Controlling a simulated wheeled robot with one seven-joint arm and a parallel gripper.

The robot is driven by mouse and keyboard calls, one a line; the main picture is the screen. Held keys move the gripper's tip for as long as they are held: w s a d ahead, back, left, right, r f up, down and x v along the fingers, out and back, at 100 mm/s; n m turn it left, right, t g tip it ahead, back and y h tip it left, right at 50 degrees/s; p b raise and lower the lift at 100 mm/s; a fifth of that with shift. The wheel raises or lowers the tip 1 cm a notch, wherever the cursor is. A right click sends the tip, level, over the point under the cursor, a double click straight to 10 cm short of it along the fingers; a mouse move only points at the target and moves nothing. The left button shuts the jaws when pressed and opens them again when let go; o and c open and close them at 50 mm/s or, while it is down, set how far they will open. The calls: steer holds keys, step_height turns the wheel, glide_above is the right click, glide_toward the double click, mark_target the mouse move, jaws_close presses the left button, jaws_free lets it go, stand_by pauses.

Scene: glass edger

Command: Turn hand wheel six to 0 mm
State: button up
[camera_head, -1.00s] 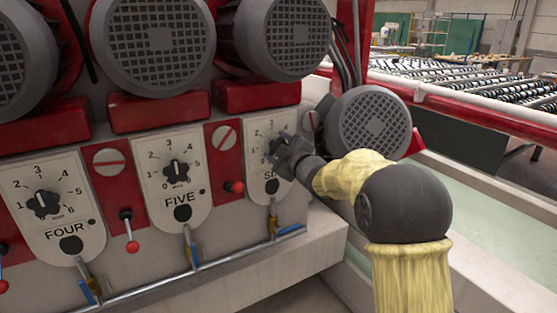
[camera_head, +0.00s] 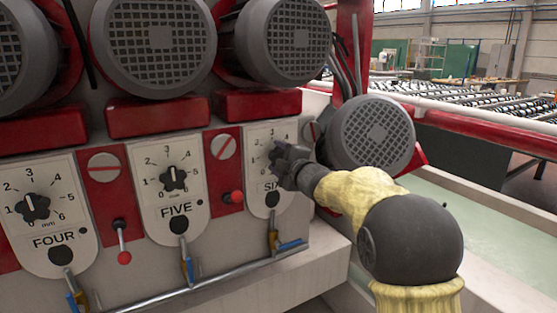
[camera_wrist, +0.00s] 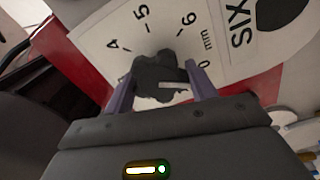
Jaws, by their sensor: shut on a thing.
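Hand wheel six is a small dark lobed knob (camera_wrist: 160,78) on a white dial plate marked SIX (camera_wrist: 110,35). In the head view the plate (camera_head: 258,134) is the rightmost of the row, its knob largely hidden by my gripper (camera_head: 282,160). In the wrist view my gripper (camera_wrist: 160,90) has one finger on each side of the knob and is shut on it. A short white mark on the knob lies close to the 0 side of the scale; its exact reading is hard to tell. The numbers 4, 5, 6 and 0 show around it.
Dial five (camera_head: 173,178) and dial four (camera_head: 36,207) stand to the left, with red-knobbed levers (camera_head: 237,197) between plates. Grey motors (camera_head: 372,133) sit above and to the right. A pipe with blue-handled valves (camera_head: 290,246) runs below.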

steer(key=o, duration=1)
steer(key=v, duration=1.7)
steer(key=shift+d+b, duration=0.2)
steer(key=shift+b, duration=0.2)
steer(key=shift+s+f, duration=0.1)
steer(key=shift+s, duration=0.05)
